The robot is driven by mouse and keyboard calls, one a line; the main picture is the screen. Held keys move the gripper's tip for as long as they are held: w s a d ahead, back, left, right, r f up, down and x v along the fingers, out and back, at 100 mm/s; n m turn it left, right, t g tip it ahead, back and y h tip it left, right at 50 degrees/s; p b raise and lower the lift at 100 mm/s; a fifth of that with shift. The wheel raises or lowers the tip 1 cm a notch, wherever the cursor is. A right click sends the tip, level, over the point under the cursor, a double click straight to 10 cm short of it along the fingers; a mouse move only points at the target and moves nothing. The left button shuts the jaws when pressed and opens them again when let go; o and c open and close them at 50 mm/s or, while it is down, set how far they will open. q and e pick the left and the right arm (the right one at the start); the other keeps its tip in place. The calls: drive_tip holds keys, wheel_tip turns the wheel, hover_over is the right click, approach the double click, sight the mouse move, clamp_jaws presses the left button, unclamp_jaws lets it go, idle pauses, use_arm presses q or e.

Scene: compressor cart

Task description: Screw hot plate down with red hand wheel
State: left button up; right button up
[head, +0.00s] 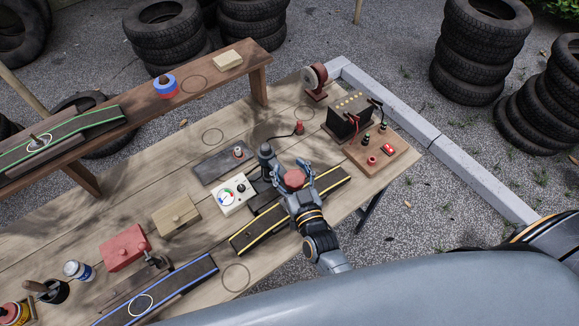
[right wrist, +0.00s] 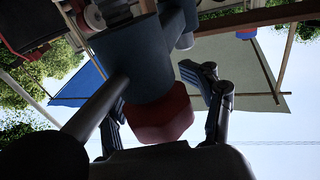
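The red hand wheel (head: 294,178) sits between the fingers of my right gripper (head: 293,167), beside a dark upright device (head: 265,152) on the wooden table. In the right wrist view the red wheel (right wrist: 160,118) lies below a dark cylinder (right wrist: 132,58). The right gripper's fingers (right wrist: 163,110) stand on either side of the wheel. A gap shows at the right finger, so the gripper looks open around it. The hot plate cannot be clearly told apart; the arm and the dark device hide that area. My left gripper is not in view.
A white gauge box (head: 233,195) stands left of the device. A yellow-edged black strip (head: 255,236) runs under my right arm. A black battery-like box (head: 346,116) and a wooden board with small parts (head: 392,153) are at the right. Red and tan blocks stand left.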

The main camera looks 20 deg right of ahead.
sight(298, 189)
drive_tip(key=s, duration=1.2)
drive_tip(key=shift+d, duration=0.2)
